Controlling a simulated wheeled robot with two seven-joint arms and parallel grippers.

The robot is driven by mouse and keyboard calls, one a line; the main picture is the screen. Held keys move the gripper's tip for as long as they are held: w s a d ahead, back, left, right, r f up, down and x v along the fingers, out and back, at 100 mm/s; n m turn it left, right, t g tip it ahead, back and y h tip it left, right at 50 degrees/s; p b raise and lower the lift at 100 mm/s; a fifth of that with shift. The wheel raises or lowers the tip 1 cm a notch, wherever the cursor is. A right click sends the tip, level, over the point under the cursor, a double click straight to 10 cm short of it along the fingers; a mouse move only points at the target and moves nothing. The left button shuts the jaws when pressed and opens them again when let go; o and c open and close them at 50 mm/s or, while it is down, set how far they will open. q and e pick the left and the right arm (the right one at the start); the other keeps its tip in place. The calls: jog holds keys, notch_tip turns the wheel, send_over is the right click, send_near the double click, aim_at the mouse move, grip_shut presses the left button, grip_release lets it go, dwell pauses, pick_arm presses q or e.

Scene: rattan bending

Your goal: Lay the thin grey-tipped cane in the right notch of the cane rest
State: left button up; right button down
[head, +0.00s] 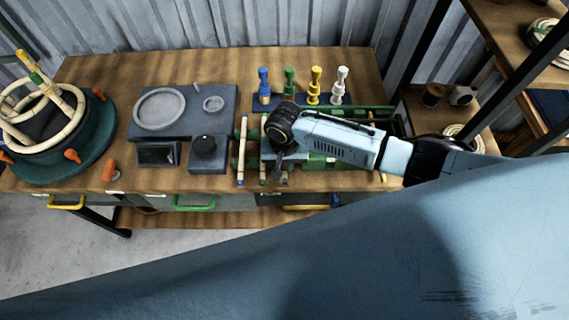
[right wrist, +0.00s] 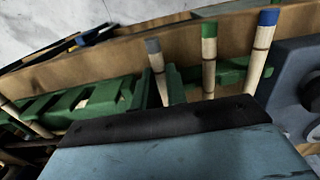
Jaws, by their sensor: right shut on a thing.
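The grey-tipped cane (right wrist: 156,66) stands out past my right gripper in the right wrist view, beside a green post. The green cane rest (right wrist: 232,75) carries a green-tipped cane (right wrist: 209,60) and a blue-tipped cane (right wrist: 262,52) next to it. In the head view the rest (head: 251,163) is partly covered by my right arm. My right gripper (head: 279,168) points down at the rest's right side and is shut on the grey-tipped cane; the fingertips are mostly hidden. I cannot tell whether this cane touches the notch. My left gripper is not in view.
A green slotted tray (right wrist: 85,100) lies beside the rest, under my arm. Several coloured posts (head: 289,82) stand behind. A dark block with a knob (head: 207,155) is at the left, with a grey plate (head: 159,108) behind it. A wheel-like frame (head: 45,115) stands far left.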

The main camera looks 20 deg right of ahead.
jog(key=shift+f, duration=0.1)
jog(key=c, duration=1.4)
grip_release()
notch_tip(320, 180, up, 12)
jog(key=p, duration=0.1)
jog(key=shift+r, duration=0.2)
